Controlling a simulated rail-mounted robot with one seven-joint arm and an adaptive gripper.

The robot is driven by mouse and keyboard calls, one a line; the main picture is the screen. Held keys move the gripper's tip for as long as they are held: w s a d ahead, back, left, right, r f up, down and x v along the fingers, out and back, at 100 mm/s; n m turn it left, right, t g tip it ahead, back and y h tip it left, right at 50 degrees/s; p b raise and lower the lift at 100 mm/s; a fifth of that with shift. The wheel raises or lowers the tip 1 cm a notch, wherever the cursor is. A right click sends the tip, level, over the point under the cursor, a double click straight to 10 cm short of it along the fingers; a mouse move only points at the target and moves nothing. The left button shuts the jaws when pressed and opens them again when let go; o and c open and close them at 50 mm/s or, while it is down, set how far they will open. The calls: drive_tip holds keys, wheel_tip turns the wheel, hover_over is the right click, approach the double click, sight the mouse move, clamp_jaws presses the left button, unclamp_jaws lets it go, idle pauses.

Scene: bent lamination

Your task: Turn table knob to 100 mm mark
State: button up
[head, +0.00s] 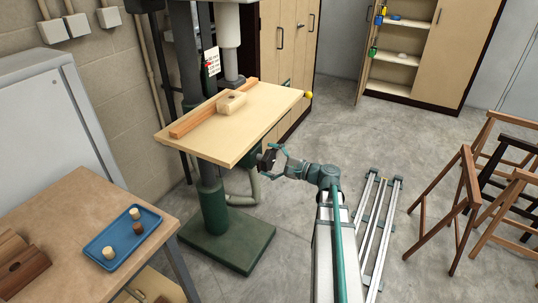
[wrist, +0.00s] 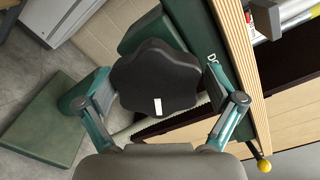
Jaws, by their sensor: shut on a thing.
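The table knob is a black, lobed disc (wrist: 152,68) with a white mark on its face, filling the middle of the wrist view. The white mark points toward the bottom of that picture. In the head view the knob (head: 265,159) is a small dark shape under the near right edge of the drill-press table (head: 228,147). My gripper (wrist: 158,88) is shut on the knob, one finger on each side; it also shows in the head view (head: 271,157). Part of some lettering shows beside the right finger. No 100 mm mark can be read.
A wooden fence (head: 190,122) and a wooden block (head: 231,103) lie on the drill-press table. A workbench (head: 70,223) with a blue tray (head: 97,241) stands at the front left. Wooden stools (head: 468,190) stand at the right.

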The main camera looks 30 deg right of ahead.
drive_tip(key=m+p, duration=0.1)
drive_tip(key=r+m+p, duration=0.1)
drive_tip(key=m, duration=0.1)
drive_tip(key=shift+w+d+r, duration=0.1)
drive_tip(key=shift+w+d, duration=0.05)
drive_tip(key=shift+d, duration=0.2)
drive_tip(key=shift+m, duration=0.4)
drive_tip(key=shift+d+p, duration=0.1)
drive_tip(key=shift+p, duration=0.2)
drive_tip(key=o, duration=0.8)
drive_tip(key=shift+f, duration=0.2)
drive_tip(key=shift+d, duration=0.1)
drive_tip(key=v, duration=1.1)
drive_tip(key=shift+s+f, duration=0.3)
drive_tip(key=shift+s, duration=0.2)
